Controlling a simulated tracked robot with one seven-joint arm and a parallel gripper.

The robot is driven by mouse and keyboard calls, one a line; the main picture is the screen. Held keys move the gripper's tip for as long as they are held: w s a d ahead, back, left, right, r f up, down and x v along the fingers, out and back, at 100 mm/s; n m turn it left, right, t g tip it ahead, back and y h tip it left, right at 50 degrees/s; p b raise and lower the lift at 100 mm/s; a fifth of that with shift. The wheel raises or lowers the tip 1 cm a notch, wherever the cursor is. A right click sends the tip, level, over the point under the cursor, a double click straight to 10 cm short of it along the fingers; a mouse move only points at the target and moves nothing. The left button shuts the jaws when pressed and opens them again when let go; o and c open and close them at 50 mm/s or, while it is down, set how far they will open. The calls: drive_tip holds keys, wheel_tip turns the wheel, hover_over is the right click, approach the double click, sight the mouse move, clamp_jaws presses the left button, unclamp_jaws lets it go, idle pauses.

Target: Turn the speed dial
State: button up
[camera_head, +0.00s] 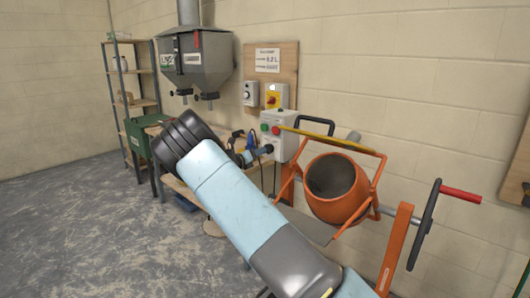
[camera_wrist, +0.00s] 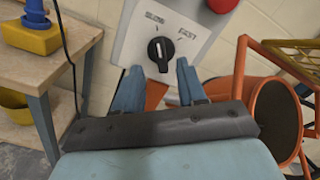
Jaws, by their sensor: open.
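The speed dial is a round black knob (camera_wrist: 161,54) on a pale grey control box (camera_wrist: 133,45). In the wrist view its pale pointer mark faces roughly up, between the words SLOW at upper left and FAST at right. My gripper (camera_wrist: 159,68) is open and empty, with one blue finger at each lower side of the dial. I cannot tell whether either finger touches it. In the head view the control box (camera_head: 288,120) is on the wall side, with red and green buttons, and my gripper (camera_head: 262,152) is at its lower front.
An orange mixer drum (camera_head: 334,187) in an orange frame stands right of the box; it also shows in the wrist view (camera_wrist: 268,112). A wooden bench (camera_wrist: 38,60) with a yellow tub (camera_wrist: 30,38) is at left. A grey hopper (camera_head: 196,60) hangs behind. Open floor lies at left.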

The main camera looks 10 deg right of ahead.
sight(268, 149)
drive_tip(key=shift+x, duration=2.35)
drive_tip(key=shift+c, duration=0.2)
clamp_jaws()
